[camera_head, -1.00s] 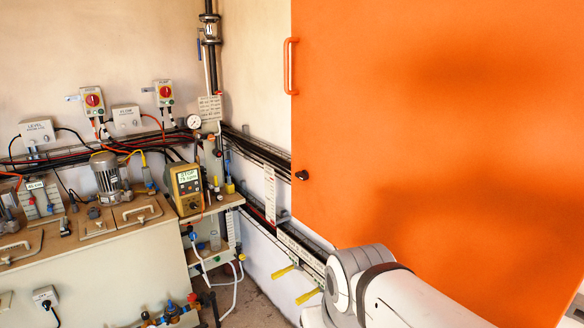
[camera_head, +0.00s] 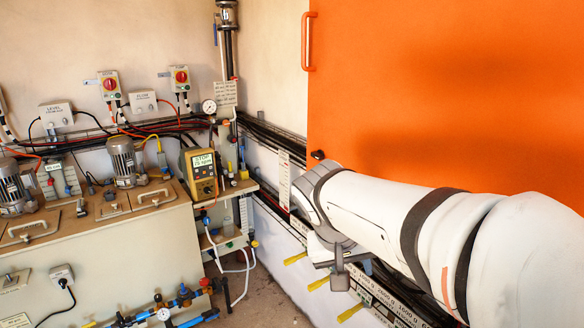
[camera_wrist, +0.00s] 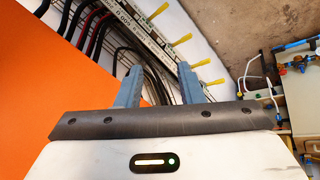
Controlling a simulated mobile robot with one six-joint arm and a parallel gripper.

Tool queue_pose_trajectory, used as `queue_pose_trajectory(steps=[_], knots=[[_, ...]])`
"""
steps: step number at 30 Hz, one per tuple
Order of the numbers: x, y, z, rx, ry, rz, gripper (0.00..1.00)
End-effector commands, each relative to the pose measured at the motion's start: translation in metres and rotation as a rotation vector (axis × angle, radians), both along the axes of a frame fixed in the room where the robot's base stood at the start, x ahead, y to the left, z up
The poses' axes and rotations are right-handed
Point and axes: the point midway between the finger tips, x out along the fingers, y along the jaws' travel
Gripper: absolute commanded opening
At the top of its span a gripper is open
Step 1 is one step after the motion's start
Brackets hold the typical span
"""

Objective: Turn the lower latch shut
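The tall orange door (camera_head: 450,90) fills the right of the head view, and its orange surface also shows in the wrist view (camera_wrist: 55,85). A small black latch (camera_head: 318,155) sits at the door's left edge, just above my arm. I see no other latch; the door's lower left edge is hidden behind my arm. My gripper (camera_head: 339,270) hangs below the black latch, in front of the wall rail, apart from the latch. In the wrist view my gripper (camera_wrist: 160,75) has its two grey fingers spread, with nothing between them but background wall and cables.
An orange handle (camera_head: 307,42) is higher on the door. Several yellow levers (camera_head: 318,283) stick out of the labelled rail along the wall. A bench (camera_head: 110,235) with motors and a pump display (camera_head: 202,165) stands at left. Bare floor (camera_head: 265,300) shows between.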

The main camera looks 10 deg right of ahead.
Motion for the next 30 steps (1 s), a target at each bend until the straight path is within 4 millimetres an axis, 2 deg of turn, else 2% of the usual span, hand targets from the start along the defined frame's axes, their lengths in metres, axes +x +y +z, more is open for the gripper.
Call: queue_pose_trajectory(steps=[1, 4, 7, 9, 13, 16, 21, 25, 30], knots=[[0.026, -0.002, -0.004, -0.079, -0.025, -0.049, 0.38], [0.075, -0.005, 0.013, -0.237, -0.136, -0.171, 0.47], [0.124, 0.003, 0.033, -0.38, -0.307, -0.287, 0.55], [0.157, 0.015, 0.048, -0.462, -0.459, -0.362, 0.56], [0.204, 0.047, 0.074, -0.561, -0.759, -0.469, 0.56], [0.225, 0.07, 0.089, -0.59, -0.953, -0.521, 0.56], [0.24, 0.092, 0.105, -0.595, -1.134, -0.559, 0.56], [0.245, 0.086, 0.109, -0.596, -1.158, -0.565, 0.56], [0.256, 0.06, 0.11, -0.598, -1.154, -0.565, 0.56]])
